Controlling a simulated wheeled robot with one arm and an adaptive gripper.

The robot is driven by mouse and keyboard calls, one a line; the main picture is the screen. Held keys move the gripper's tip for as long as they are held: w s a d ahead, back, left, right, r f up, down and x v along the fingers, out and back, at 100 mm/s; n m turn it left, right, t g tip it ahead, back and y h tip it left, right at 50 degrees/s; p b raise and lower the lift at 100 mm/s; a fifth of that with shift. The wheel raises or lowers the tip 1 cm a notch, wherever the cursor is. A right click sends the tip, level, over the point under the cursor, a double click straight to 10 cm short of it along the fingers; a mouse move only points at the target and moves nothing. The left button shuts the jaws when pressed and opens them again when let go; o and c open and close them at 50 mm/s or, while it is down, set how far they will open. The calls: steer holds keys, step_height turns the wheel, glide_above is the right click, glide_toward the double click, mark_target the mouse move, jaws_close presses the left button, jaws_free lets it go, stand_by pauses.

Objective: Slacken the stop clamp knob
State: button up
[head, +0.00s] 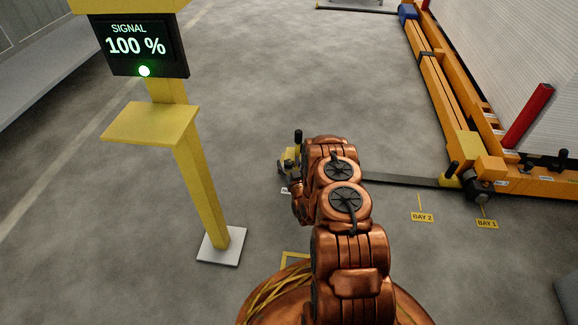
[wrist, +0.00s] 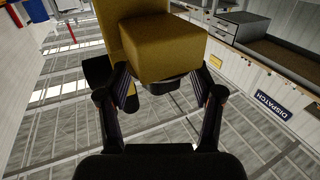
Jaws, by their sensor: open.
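In the wrist view a yellow block (wrist: 160,45), which looks like the stop clamp body, fills the top centre. A dark rounded part (wrist: 165,84), likely the clamp knob, sits at the block's lower edge. My gripper (wrist: 162,92) is open, with one black finger on each side of this part. I cannot tell whether the fingers touch it. In the head view a yellow clamp (head: 289,160) with a black upright handle (head: 298,136) shows just left of my arm.
A dark floor rail (head: 400,180) runs right to the orange gantry frame (head: 440,90). BAY 2 (head: 422,217) and BAY 1 (head: 487,223) labels mark the floor. A yellow post (head: 200,180) carries a screen (head: 137,45) reading "SIGNAL 100 %" with a green light. Open floor lies behind.

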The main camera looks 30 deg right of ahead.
steer(key=shift+w, duration=0.2)
steer(key=shift+d, duration=0.1)
steer(key=c, duration=1.2)
